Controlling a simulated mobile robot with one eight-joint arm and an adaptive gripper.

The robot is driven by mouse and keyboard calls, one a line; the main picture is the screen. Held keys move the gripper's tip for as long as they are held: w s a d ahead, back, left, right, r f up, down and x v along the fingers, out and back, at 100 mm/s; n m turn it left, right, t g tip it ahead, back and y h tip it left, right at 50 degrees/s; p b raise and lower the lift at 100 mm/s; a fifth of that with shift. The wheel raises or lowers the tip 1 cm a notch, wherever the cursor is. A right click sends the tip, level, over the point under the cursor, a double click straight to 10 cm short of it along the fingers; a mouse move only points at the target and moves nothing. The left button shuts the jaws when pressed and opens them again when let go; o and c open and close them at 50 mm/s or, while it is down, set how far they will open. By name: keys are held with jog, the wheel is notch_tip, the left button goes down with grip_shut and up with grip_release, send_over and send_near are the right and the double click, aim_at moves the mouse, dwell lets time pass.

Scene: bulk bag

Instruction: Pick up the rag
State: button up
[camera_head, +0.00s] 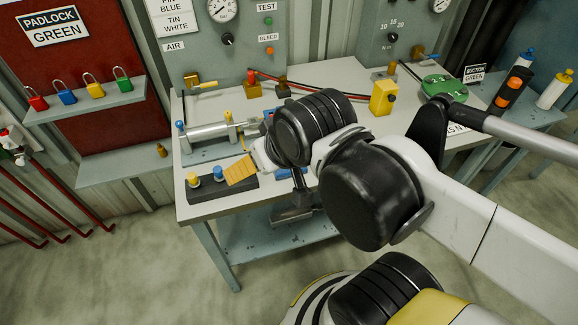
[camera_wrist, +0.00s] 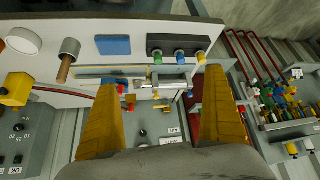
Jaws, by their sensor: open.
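A flat blue square (camera_wrist: 114,45), which looks like the rag, lies on the light bench top in the wrist view, beside the black peg block. In the head view my arm hides most of that spot. My gripper (camera_wrist: 160,80) is open and empty, its two yellow fingers spread wide. In the head view one yellow finger (camera_head: 240,169) shows above the bench by the peg block. The blue square is ahead of the fingertips, toward the left finger, and apart from them.
The black peg block (camera_head: 222,189) stands at the bench's front left. A metal cylinder fixture (camera_head: 208,132) lies behind it. A yellow block (camera_head: 383,97) and a green disc (camera_head: 444,88) stand farther right. Padlocks sit on a shelf (camera_head: 88,101) at left.

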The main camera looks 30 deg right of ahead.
jog(key=w+d+f+m+g, duration=0.1)
jog(key=w+d+f+g, duration=0.1)
jog(key=w+d+f, duration=0.1)
jog(key=w+d+f+m+g, duration=0.1)
jog(key=w+d+f+g, duration=0.1)
jog(key=w+d+f, duration=0.2)
jog(key=w+d+f+m+g, duration=0.1)
jog(key=w+d+f+g, duration=0.2)
jog(key=d+f, duration=0.3)
jog(key=shift+w+d+f, duration=0.1)
jog(key=shift+f, duration=0.55)
jog(key=shift+w+d+f, duration=0.1)
jog(key=shift+f, duration=0.55)
jog(key=f+b, duration=0.1)
jog(key=f, duration=0.1)
jog(key=f+b, duration=0.1)
jog(key=f, duration=0.1)
jog(key=f+b, duration=0.1)
jog(key=f, duration=0.1)
jog(key=shift+w, duration=0.25)
jog(key=shift+r, duration=0.15)
jog(key=c, duration=1.1)
